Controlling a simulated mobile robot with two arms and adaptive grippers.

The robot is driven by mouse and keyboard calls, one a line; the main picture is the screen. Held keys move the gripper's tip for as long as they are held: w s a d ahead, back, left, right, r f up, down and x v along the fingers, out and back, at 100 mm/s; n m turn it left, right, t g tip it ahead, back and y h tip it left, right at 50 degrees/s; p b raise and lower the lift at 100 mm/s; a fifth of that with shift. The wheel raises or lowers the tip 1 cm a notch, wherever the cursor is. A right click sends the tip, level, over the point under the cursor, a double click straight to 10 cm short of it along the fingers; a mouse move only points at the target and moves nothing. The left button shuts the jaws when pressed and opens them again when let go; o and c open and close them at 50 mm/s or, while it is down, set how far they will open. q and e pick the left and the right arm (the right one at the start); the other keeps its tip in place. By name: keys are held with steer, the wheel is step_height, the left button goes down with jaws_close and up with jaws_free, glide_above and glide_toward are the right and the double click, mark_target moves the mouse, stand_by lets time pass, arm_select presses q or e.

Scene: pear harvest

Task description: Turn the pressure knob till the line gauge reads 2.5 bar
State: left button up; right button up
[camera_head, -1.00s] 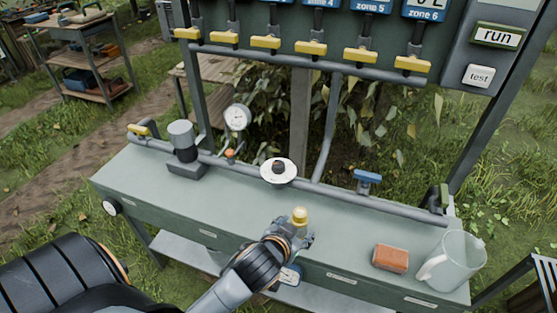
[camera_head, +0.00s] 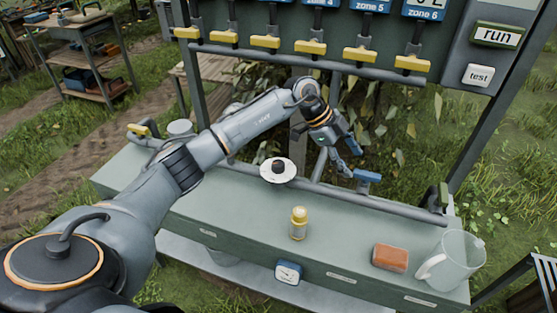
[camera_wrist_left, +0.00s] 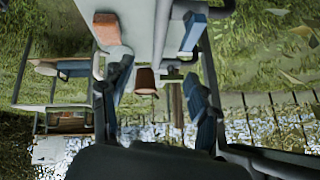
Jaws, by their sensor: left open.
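A black knob on a round white plate (camera_head: 278,170) sits on the pipe along the back of the bench; it looks like the pressure knob. A grey cylinder (camera_head: 180,128) on the pipe is mostly behind my left arm. The round line gauge is hidden behind the same arm. My right gripper is not in view.
A yellow-capped bottle (camera_head: 299,223), an orange sponge (camera_head: 391,258) and a clear jug (camera_head: 455,262) stand on the bench (camera_head: 245,210). Yellow valve handles (camera_head: 360,55) line the panel above.

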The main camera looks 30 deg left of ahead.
arm_select(q)
steer(key=a+r+n+g+y, duration=0.15)
steer(key=a+n+y, duration=0.3)
steer(key=a, duration=0.85)
step_height(320, 180, up, 2)
steer(key=n+g+y, duration=0.1)
steer(key=n+y, duration=0.1)
glide_above(278, 163)
step_height(278, 163, down, 12)
steer(key=shift+f+p, duration=0.25)
steer(key=shift+p, duration=0.8)
steer(key=c, duration=1.2)
steer(key=shift+o, duration=0.2)
steer(key=shift+m, duration=0.25)
